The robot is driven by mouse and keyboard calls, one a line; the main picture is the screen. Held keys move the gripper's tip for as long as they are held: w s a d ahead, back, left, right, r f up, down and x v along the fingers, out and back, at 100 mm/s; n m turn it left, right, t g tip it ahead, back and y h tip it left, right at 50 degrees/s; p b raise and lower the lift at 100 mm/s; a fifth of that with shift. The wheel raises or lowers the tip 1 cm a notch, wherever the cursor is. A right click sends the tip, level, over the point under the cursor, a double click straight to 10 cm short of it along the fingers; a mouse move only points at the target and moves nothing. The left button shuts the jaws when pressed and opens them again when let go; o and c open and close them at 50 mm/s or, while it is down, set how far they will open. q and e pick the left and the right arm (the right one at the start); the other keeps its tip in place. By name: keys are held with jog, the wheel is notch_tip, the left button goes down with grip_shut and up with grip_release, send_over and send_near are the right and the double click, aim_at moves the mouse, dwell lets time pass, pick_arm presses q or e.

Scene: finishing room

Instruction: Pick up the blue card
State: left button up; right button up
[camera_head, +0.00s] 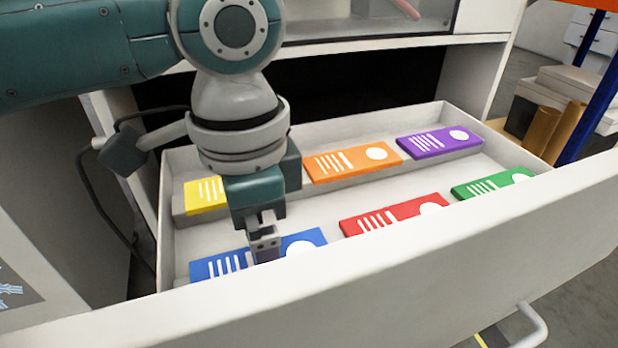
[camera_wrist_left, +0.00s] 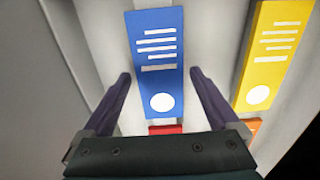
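The blue card (camera_head: 300,240) lies in the front left of the open drawer (camera_head: 400,248), with white stripes and a white dot. My left gripper (camera_head: 265,250) points down over its middle and hides part of it in the head view. In the left wrist view the blue card (camera_wrist_left: 156,60) shows between the two spread fingers of my left gripper (camera_wrist_left: 160,75), one on each side and apart from its edges. The gripper is open and empty. I cannot tell how far above the card the fingertips are. My right gripper is not in view.
A red card (camera_head: 395,214) and green card (camera_head: 492,183) lie right of the blue one. Yellow (camera_head: 205,195), orange (camera_head: 350,163) and purple (camera_head: 440,142) cards lie in the back row. The drawer's tall front wall stands close before the gripper.

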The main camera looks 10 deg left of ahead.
pick_arm(q)
jog(key=c, duration=1.1)
